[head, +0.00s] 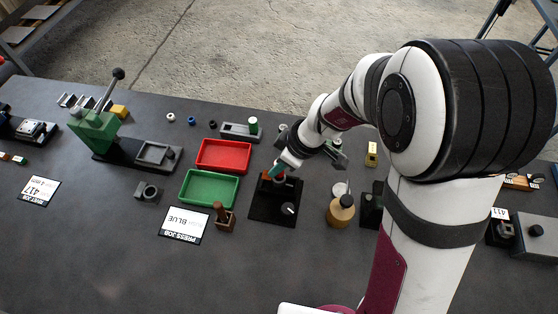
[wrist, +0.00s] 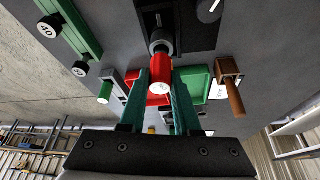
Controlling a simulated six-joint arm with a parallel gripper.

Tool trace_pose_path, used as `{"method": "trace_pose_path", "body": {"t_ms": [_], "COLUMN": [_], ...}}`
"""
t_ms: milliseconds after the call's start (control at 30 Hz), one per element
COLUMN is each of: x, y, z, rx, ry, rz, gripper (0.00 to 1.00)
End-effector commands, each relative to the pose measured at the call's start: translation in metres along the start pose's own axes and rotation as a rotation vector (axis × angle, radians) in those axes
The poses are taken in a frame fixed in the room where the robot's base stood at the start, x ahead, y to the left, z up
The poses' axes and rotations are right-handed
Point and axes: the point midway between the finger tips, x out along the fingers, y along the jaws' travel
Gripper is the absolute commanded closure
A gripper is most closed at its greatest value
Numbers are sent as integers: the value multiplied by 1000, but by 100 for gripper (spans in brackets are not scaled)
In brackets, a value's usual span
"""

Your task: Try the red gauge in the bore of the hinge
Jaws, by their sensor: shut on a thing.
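My gripper (wrist: 164,110) has its two green fingers closed on the sides of the red gauge (wrist: 160,76), seen in the wrist view. The gauge is a red cylinder with a grey collar at its far end. The collar faces a dark fixture with a black base (wrist: 190,36). In the head view my gripper (head: 277,172) is low over the back of this black base (head: 264,213), which carries a white-marked knob. The hinge and its bore are too small and covered to make out, so I cannot tell whether the gauge tip is inside it.
A red tray (head: 223,141) and a green tray (head: 184,188) lie left of the base. A brown-handled stamp (head: 223,219) stands close by. A green press (head: 95,130) is further left. The front of the table is clear.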

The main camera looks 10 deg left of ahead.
Motion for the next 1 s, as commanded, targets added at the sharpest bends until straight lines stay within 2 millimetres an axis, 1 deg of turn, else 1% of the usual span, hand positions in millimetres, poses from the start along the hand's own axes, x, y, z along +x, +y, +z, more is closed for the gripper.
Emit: {"method": "trace_pose_path", "body": {"t_ms": [1000], "x": [14], "y": [0], "z": [6], "rx": [-1], "ry": [-1], "rz": [1], "gripper": [100]}}
